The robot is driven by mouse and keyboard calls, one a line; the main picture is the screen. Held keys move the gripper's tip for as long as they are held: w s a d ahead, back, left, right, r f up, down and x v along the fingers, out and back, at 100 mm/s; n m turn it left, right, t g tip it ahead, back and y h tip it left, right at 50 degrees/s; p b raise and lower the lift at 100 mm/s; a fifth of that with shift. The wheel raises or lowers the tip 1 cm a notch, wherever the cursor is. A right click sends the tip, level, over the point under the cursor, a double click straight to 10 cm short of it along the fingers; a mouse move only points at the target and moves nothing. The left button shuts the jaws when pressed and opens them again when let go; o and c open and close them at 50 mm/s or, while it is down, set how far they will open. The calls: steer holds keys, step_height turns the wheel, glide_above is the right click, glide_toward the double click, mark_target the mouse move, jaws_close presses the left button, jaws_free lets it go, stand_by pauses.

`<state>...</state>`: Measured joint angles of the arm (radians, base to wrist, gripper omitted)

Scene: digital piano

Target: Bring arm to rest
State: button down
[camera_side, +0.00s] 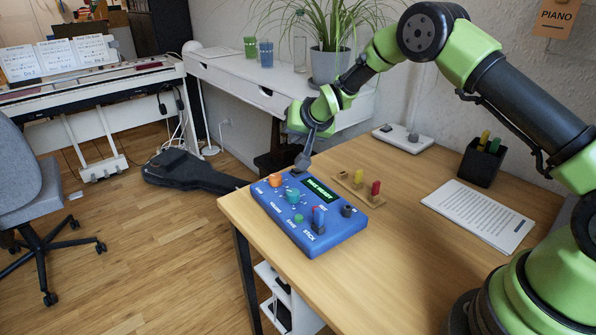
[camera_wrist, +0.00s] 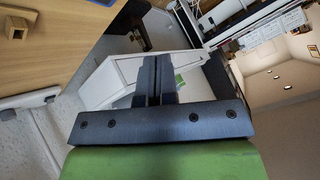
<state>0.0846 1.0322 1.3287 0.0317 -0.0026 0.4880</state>
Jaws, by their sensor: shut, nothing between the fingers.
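My arm reaches over the wooden desk (camera_side: 420,215) from the right, with its green wrist above the back left of a blue control box. My gripper (camera_side: 303,160), small and dark in the side view, hangs near the box's back left edge; I cannot tell whether it touches. In the wrist view my gripper (camera_wrist: 154,72) has its two black fingers together with nothing between them. The blue control box (camera_side: 335,238) lies flat near the desk's front left corner. It has a lit green display (camera_side: 320,190), an orange knob (camera_side: 275,180), a teal knob (camera_side: 293,196) and an upright blue stick (camera_side: 318,219).
A white side desk (camera_side: 230,72) bears a potted plant (camera_side: 328,66). The desk's middle is clear.

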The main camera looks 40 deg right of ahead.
steer(key=s+a+r+n+y, duration=0.1)
steer(key=s+a+r, duration=0.1)
steer(key=s+r, duration=0.6)
steer(key=s+a+r, duration=0.2)
steer(key=s+r, duration=0.5)
steer(key=r, duration=0.4)
steer(key=s+a+n+g+y, duration=0.1)
steer(key=s+a+n, duration=0.1)
steer(key=s, duration=1.9)
steer(key=shift+s+a+r+g+y, duration=0.2)
steer(key=shift+s+a+g+y, duration=0.1)
steer(key=shift+a+g+y, duration=0.15)
